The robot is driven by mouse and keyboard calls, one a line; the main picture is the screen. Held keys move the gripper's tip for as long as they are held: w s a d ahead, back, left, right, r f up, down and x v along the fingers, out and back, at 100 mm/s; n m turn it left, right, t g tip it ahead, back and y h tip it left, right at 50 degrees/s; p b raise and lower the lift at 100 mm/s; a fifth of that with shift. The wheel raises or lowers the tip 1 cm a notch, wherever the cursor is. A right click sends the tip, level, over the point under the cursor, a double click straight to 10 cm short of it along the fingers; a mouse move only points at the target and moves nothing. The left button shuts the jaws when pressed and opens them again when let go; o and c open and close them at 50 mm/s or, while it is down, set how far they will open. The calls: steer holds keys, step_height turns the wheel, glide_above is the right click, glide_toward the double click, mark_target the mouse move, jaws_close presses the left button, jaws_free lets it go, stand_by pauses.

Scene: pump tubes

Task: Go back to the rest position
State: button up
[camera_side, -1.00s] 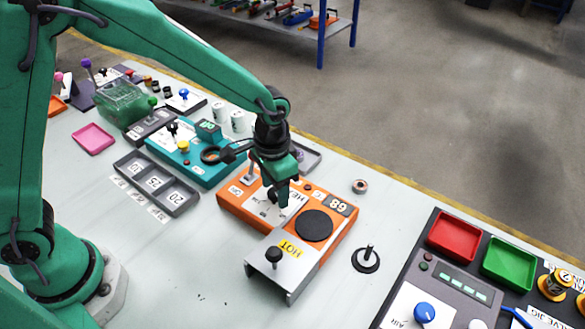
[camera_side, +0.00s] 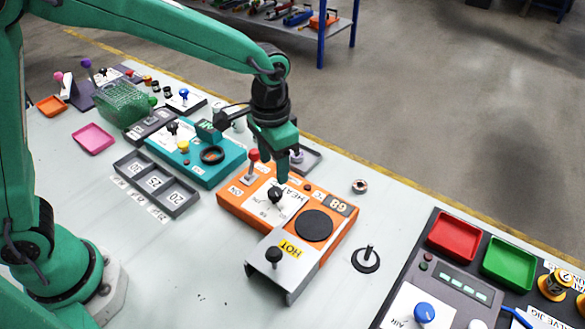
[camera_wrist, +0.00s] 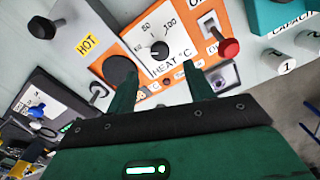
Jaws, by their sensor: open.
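My gripper (camera_side: 288,168) is open and empty in the side view, pointing down above the orange heater box (camera_side: 232,207). Its fingertips are a little above the black heat knob (camera_side: 275,194), apart from it. In the wrist view my two green fingers (camera_wrist: 158,82) are spread, with the heat knob (camera_wrist: 159,49) beyond them on its white dial plate. A red-topped lever (camera_side: 253,158) stands upright at the box's left end. The lever's red top also shows in the wrist view (camera_wrist: 229,48).
A grey cover marked HOT (camera_side: 275,272) with a black knob sits at the box's front. A black disc with a peg (camera_side: 366,260) lies right. The bench's front middle is clear.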

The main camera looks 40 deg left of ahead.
steer(key=shift+r, duration=0.2)
steer(key=shift+s+a+r, duration=0.1)
steer(key=shift+a+r, duration=0.2)
steer(key=s+a+r+n+t, duration=0.2)
steer(key=s+a+r, duration=0.3)
steer(key=s+a, duration=0.3)
steer(key=s+a+r+n+t, duration=0.2)
steer(key=s+a+r, duration=0.3)
steer(key=s+a, duration=0.3)
steer(key=shift+a+r+t, duration=0.2)
steer(key=shift+a+t, duration=0.1)
steer(key=shift+t, duration=0.5)
